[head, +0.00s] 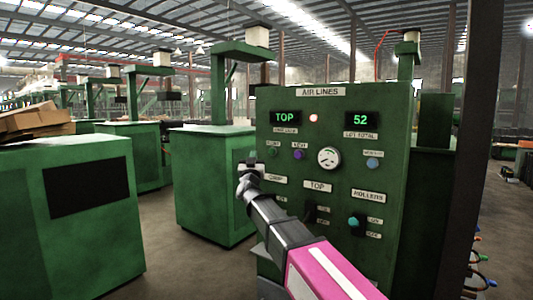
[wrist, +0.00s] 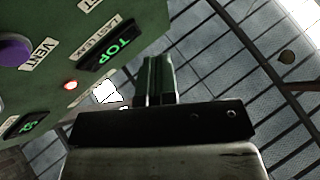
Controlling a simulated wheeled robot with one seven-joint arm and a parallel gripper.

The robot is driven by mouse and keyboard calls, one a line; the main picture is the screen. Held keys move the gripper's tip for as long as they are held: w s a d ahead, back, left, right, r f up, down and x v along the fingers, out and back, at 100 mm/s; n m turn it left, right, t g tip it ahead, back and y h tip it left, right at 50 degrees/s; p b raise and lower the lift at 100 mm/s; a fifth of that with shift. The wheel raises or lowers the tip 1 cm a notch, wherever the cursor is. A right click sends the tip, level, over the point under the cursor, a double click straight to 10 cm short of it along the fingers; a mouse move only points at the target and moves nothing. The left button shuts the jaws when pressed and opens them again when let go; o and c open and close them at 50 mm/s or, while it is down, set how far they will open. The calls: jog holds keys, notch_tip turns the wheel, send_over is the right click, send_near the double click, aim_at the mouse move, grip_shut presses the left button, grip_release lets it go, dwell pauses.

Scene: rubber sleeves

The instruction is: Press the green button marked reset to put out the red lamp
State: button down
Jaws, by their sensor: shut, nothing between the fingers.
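The green control panel (head: 390,200) headed AIR LINES stands right of centre in the head view. Its small red lamp (head: 314,118) glows between the two displays; the lit lamp also shows in the wrist view (wrist: 71,85). A dark green button (head: 272,152) sits at the panel's left under a small label I cannot read clearly. My gripper (head: 247,167) is shut and empty, in front of the panel's left edge, just left of and below that button. In the wrist view its closed fingers (wrist: 156,78) point past the panel's edge; the green button is not visible there.
A purple button (head: 299,154) marked VENT, a white gauge (head: 329,158) and a blue button (head: 372,163) share the row. A teal knob (head: 353,221) sits lower down. Green cabinets (head: 205,200) stand left of the panel, and a dark post (head: 478,130) stands at right.

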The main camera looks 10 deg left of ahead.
aim_at(269, 152)
jog(key=shift+w, duration=0.15)
jog(key=shift+w+d, duration=0.55)
jog(key=shift+w, duration=0.75)
jog(key=shift+w+d, duration=0.55)
jog(key=shift+w, duration=0.8)
jog(key=shift+w+d, duration=0.55)
jog(key=shift+w, duration=0.75)
jog(key=shift+w+d, duration=0.2)
jog(key=shift+w, duration=0.2)
jog(key=shift+w+d, duration=0.1)
jog(key=shift+w, duration=0.2)
jog(key=shift+s, duration=0.1)
jog(key=shift+s+a, duration=0.3)
jog(key=shift+s, duration=0.35)
jog(key=shift+s+a, duration=0.3)
jog(key=shift+s, duration=0.45)
jog(key=shift+s+a, duration=0.35)
jog(key=shift+s, duration=0.45)
jog(key=shift+s+a, duration=0.3)
jog(key=shift+s, duration=0.45)
